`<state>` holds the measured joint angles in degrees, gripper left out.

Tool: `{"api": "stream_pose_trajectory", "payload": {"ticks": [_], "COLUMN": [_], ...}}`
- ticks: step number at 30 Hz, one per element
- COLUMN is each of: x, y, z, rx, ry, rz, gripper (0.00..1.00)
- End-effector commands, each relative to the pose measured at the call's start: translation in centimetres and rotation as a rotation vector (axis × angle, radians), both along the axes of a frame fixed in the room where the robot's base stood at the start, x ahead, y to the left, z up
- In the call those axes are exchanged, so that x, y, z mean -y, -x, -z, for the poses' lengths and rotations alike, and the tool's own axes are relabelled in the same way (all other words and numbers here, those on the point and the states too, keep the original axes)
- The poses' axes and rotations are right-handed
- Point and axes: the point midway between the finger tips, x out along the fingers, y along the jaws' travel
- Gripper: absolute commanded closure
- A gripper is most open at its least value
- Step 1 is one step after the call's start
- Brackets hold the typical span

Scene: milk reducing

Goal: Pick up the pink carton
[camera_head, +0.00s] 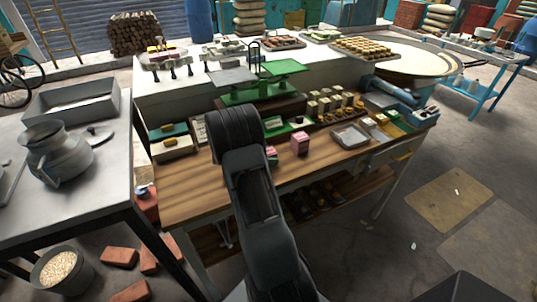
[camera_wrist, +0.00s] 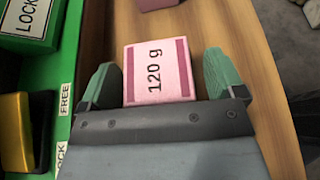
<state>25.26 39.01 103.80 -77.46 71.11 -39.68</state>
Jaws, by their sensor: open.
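A pink block-shaped carton (camera_wrist: 158,72) marked "120 g" lies between the two green fingertips of my gripper (camera_wrist: 160,80) in the wrist view. The fingers are spread, with a gap on the right side and a small one on the left. The carton's near end is hidden by the gripper body. A second pink thing (camera_wrist: 157,4) is cut off at the top edge. In the head view a pink carton (camera_head: 300,144) stands on the wooden bench (camera_head: 200,195), and a pink bit (camera_head: 271,156) shows beside my arm. My fingertips are hidden there by the arm.
In the wrist view a green box (camera_wrist: 28,22) marked "LOCK" and a yellow-and-black piece (camera_wrist: 20,125) are at left. In the head view a metal tray (camera_head: 351,136) stands right of the carton, a green scale (camera_head: 262,80) behind. Bare wood lies in front.

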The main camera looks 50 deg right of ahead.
Motion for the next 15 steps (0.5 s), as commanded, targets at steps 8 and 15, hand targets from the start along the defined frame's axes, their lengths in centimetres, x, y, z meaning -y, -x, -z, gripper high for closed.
{"api": "stream_pose_trajectory", "payload": {"ticks": [8, 15], "x": [0.79, 0.78], "y": [0.34, 0.34], "z": [0.42, 0.41], "rx": [0.000, 0.000], "ry": [-0.001, -0.001], "rz": [0.000, 0.000], "gripper": [0.12, 0.24]}}
